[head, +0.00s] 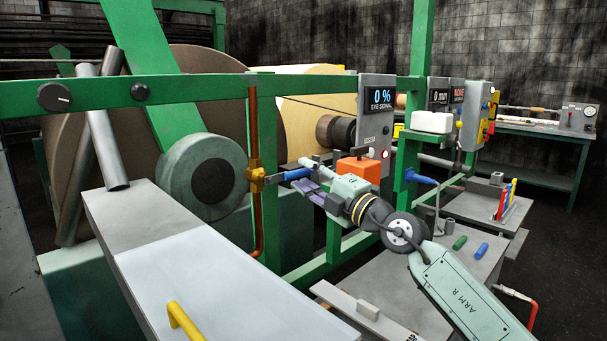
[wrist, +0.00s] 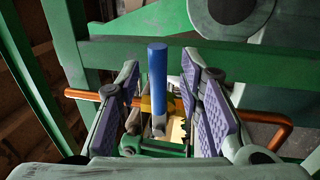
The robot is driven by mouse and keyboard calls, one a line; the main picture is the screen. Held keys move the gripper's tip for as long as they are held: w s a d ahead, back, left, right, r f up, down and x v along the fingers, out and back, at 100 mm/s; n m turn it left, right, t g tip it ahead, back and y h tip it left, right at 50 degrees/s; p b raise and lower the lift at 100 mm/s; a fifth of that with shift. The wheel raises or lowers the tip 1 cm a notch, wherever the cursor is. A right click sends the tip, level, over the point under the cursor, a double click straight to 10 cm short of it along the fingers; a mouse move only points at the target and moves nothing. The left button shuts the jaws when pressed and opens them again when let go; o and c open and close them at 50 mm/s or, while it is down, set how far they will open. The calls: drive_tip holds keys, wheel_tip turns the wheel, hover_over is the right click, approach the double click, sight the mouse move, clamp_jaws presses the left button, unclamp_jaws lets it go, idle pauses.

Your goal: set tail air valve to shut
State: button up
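The valve has a brass body (head: 255,177) on an upright copper pipe (head: 254,115), with a blue handle (head: 297,174) pointing right, crosswise to the pipe. My gripper (head: 312,185) is at the handle from the right. In the wrist view the blue handle (wrist: 158,80) lies between my open gripper's purple-padded fingers (wrist: 163,100), with a gap on both sides. The brass body (wrist: 152,104) is partly hidden behind the handle. The copper pipe (wrist: 272,118) runs crosswise behind the fingers there. No label for the valve is legible.
A green frame beam (head: 200,92) runs above the valve. An orange block (head: 358,169) and a grey display box (head: 377,120) reading 0 % are close to my wrist. A grey cabinet top (head: 200,265) lies at front left. Another blue handle (head: 422,180) is farther right.

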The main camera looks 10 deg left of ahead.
drive_tip(key=v, duration=1)
drive_tip(key=shift+d, duration=0.15)
drive_tip(key=shift+s, duration=0.15)
